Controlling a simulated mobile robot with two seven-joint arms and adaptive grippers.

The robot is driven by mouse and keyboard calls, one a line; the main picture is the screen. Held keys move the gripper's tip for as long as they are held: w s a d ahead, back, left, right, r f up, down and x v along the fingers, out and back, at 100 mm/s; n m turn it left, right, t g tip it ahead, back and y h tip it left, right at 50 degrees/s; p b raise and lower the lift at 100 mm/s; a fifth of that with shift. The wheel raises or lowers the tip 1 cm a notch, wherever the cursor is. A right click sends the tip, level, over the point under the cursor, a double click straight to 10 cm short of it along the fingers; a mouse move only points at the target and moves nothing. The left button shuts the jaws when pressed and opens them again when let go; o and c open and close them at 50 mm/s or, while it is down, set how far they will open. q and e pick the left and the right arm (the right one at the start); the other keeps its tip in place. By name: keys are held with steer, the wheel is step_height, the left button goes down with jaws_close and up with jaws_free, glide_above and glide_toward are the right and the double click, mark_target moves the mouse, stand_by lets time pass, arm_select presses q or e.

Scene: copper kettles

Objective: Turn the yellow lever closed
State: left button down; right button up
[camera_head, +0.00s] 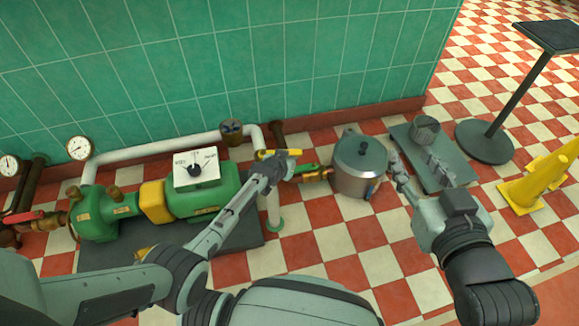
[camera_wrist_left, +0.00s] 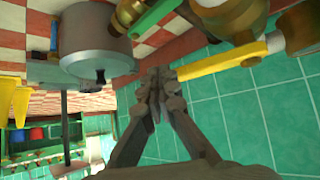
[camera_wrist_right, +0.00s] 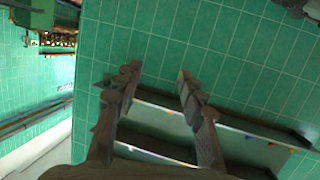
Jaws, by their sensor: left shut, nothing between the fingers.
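The yellow lever (camera_head: 279,153) sits on the white pipe in the middle of the head view, lying roughly across the picture. In the left wrist view the yellow lever (camera_wrist_left: 222,61) runs from a pale fitting at upper right down to the fingertips. My left gripper (camera_head: 274,167) is shut and empty beside the lever. In the left wrist view its fingertips (camera_wrist_left: 160,83) are at the lever's free end; I cannot tell whether they touch. My right gripper (camera_head: 412,172) is off to the right, its fingers spread and empty in the right wrist view (camera_wrist_right: 158,75).
A steel pot (camera_head: 359,166) stands right of the lever, beside a green and brass fitting (camera_head: 312,172). A green pump (camera_head: 207,198) with a white dial box stands left. A red lever (camera_head: 24,216) is far left.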

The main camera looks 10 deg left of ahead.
arm_select(q)
steer(key=shift+w+d+b, duration=0.1)
steer(key=shift+w+b, duration=0.4)
steer(key=shift+w, duration=0.55)
arm_select(e)
step_height(320, 180, up, 6)
steer(key=a+t+y, duration=0.2)
steer(key=shift+a+t, duration=0.3)
steer(key=shift+a, duration=0.1)
